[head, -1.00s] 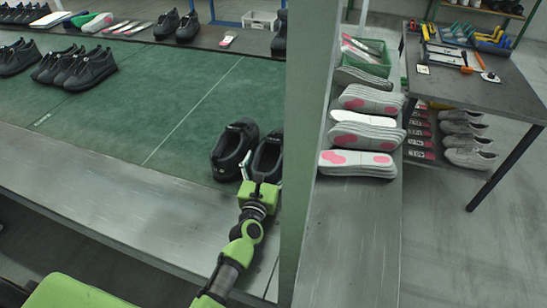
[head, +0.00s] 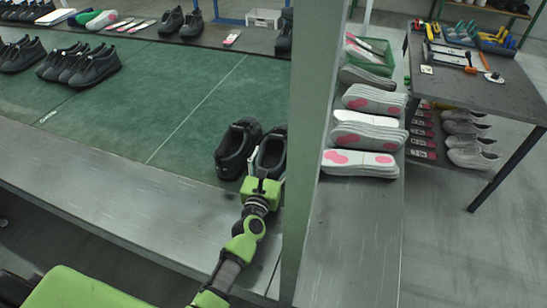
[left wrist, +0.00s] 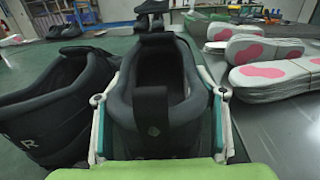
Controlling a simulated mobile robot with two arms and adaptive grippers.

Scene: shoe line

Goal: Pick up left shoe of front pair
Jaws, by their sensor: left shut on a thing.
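The front pair of black shoes stands at the right end of the green mat. The shoe on the right of the pair (head: 272,150) is between the fingers of my left gripper (head: 262,180), which is shut on it at the heel end. In the left wrist view this shoe (left wrist: 160,100) fills the middle, with a finger along each side. The other shoe (head: 237,148) stands close by on the left. In the left wrist view that shoe (left wrist: 55,110) bears a letter R. I cannot tell whether the held shoe is clear of the mat. My right gripper is out of view.
A green post (head: 316,130) stands just right of the pair. Beyond it a grey bench (head: 350,235) carries stacked insoles (head: 360,162). More black shoes (head: 82,65) stand at the left. The mat (head: 170,130) between is clear.

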